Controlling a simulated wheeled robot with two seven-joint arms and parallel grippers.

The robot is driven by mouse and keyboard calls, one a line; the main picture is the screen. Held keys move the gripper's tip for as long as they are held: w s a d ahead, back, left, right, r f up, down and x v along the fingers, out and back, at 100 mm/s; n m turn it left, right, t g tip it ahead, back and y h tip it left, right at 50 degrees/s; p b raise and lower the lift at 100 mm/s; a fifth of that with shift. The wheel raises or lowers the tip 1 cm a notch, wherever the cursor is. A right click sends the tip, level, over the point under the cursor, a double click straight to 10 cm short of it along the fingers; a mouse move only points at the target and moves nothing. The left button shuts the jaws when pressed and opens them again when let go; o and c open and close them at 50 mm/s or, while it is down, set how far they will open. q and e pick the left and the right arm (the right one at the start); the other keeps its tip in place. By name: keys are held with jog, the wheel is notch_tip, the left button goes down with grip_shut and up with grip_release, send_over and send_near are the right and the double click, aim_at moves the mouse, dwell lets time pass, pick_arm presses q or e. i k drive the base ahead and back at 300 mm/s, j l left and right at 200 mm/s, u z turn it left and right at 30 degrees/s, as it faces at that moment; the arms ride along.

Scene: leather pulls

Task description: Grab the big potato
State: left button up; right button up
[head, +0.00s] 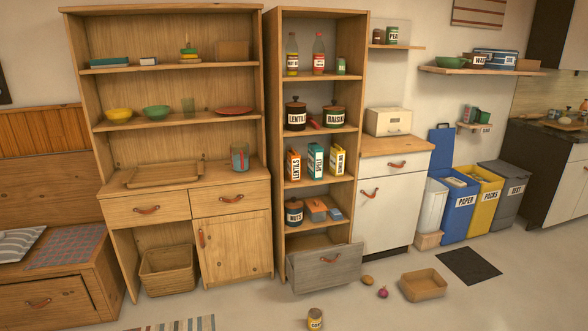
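A small brown, rounded object that looks like a potato (367,281) lies on the floor, just right of the pulled-out bottom drawer of the tall shelf. It is small in the picture, and I see no second potato to compare its size with. Neither of my grippers shows in the head view.
A grey-fronted drawer (326,268) stands open; its inside is mostly hidden. A red onion (382,292), a wooden crate (423,285) and a labelled can (315,318) are on the floor nearby. A dark mat (468,266) lies farther right. Floor in front is mostly clear.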

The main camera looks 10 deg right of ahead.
aim_at(368, 279)
jog(key=i+l+z, duration=0.15)
jog(key=i+z, duration=0.2)
jog(key=i, duration=0.2)
jog(key=i+z, duration=0.35)
jog(key=i, duration=0.25)
jog(key=i+j+z, duration=0.3)
jog(key=i, duration=0.25)
jog(key=l, duration=0.1)
